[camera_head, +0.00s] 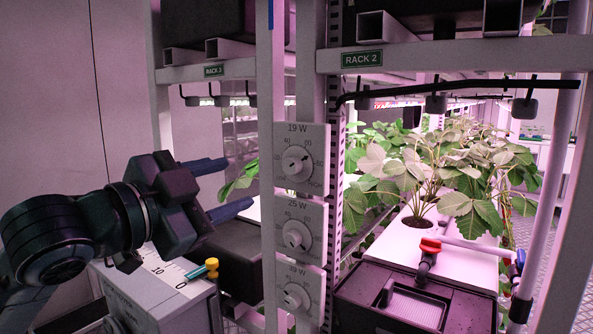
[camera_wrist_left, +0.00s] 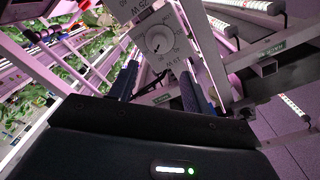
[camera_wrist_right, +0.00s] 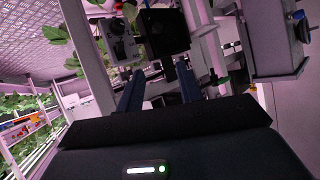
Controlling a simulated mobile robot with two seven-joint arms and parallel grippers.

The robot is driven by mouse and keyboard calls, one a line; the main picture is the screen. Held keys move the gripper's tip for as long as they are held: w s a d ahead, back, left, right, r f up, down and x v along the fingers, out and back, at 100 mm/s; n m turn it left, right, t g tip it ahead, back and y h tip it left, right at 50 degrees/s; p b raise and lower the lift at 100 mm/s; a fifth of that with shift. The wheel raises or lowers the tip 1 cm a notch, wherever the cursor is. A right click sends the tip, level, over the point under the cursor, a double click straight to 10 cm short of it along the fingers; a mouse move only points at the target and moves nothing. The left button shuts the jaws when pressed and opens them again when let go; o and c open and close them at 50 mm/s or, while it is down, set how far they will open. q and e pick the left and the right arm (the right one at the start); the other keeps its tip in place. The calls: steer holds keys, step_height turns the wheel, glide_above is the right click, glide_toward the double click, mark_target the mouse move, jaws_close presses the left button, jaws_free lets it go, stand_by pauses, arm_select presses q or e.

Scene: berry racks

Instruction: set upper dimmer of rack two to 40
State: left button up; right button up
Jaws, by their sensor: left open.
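A white dimmer panel with three dials is on the rack post. The upper dimmer (camera_head: 297,163) reads 19 W; its pointer seems to lean upper right, but its scale is too small to read surely. Below it are the middle dimmer (camera_head: 297,235), marked 25 W, and the lower dimmer (camera_head: 295,297). My left gripper (camera_head: 240,184) is open and empty, left of the panel and apart from it. In the left wrist view a round dial (camera_wrist_left: 158,41) shows upside down beyond the open fingers (camera_wrist_left: 158,82). My right gripper (camera_wrist_right: 159,82) is open and empty, seen only in its wrist view.
A RACK 2 sign (camera_head: 361,59) is on the beam right of the panel. A black tank (camera_head: 388,300) with a red-handled valve (camera_head: 430,245) stands below leafy plants (camera_head: 440,175).

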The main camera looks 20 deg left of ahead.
mark_target(289, 167)
arm_select(q)
steer(key=p+x, duration=0.1)
steer(key=x, duration=1)
steer(key=shift+w+d+r+p, duration=0.15)
steer(key=shift+w+p, duration=0.1)
steer(key=shift+p, duration=0.15)
steer(key=shift+w+d, duration=0.15)
steer(key=shift+w, duration=0.25)
arm_select(e)
steer(key=shift+s+d+r, duration=0.15)
steer(key=shift+s+r, duration=0.1)
steer(key=shift+r, duration=0.1)
arm_select(q)
steer(key=c, duration=1)
arm_select(e)
steer(key=shift+w+r, duration=0.1)
steer(key=shift+r, duration=0.05)
steer(key=shift+r, duration=0.15)
